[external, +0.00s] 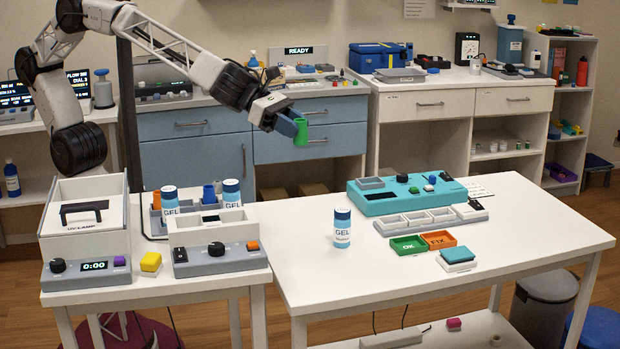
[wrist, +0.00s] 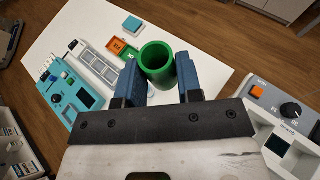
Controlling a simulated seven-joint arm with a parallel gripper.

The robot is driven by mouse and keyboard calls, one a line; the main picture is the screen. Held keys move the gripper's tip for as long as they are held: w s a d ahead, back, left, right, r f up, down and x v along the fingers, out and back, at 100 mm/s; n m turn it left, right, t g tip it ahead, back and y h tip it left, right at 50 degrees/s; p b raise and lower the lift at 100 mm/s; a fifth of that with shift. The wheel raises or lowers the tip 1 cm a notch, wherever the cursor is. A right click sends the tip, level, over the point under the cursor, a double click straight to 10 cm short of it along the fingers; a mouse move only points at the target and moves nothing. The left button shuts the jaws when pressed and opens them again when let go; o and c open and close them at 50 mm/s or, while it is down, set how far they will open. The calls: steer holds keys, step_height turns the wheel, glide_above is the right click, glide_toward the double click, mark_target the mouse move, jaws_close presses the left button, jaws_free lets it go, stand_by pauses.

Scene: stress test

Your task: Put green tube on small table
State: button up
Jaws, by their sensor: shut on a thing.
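My gripper (external: 292,124) is shut on the green tube (external: 301,131) and holds it in the air, above and behind the tables. In the wrist view the green tube (wrist: 155,54) sits between the two blue fingers, with its open round end toward the camera. The smaller white table (external: 190,287) stands at the left, below and left of the gripper. The larger white table (external: 525,232) is to the right; the tube overlaps its surface (wrist: 75,25) in the wrist view.
The large table carries a gel bottle (external: 342,228), a teal device (external: 410,195) and green and orange trays (external: 409,245).

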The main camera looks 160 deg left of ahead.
steer(key=shift+s+a+n+g+y, duration=1)
steer(key=shift+s+a+n+g, duration=1.6)
steer(key=shift+s, duration=2.5)
steer(key=shift+s+a+n+g+y, duration=1.2)
steer(key=shift+s+n+g, duration=2.5)
steer(key=shift+s, duration=1.4)
step_height(320, 180, down, 24)
steer(key=shift+a+r, duration=0.1)
steer(key=shift+a, duration=0.05)
steer(key=shift+w+a+f, duration=0.2)
steer(key=shift+w+a, duration=1.2)
steer(key=shift+a, duration=0.65)
steer(key=shift+w+a+f, duration=0.25)
steer(key=shift+w+a, duration=1.2)
steer(key=shift+a, duration=0.65)
steer(key=shift+w+a+f, duration=0.2)
steer(key=shift+w+a, duration=1.2)
steer(key=shift+a, duration=0.65)
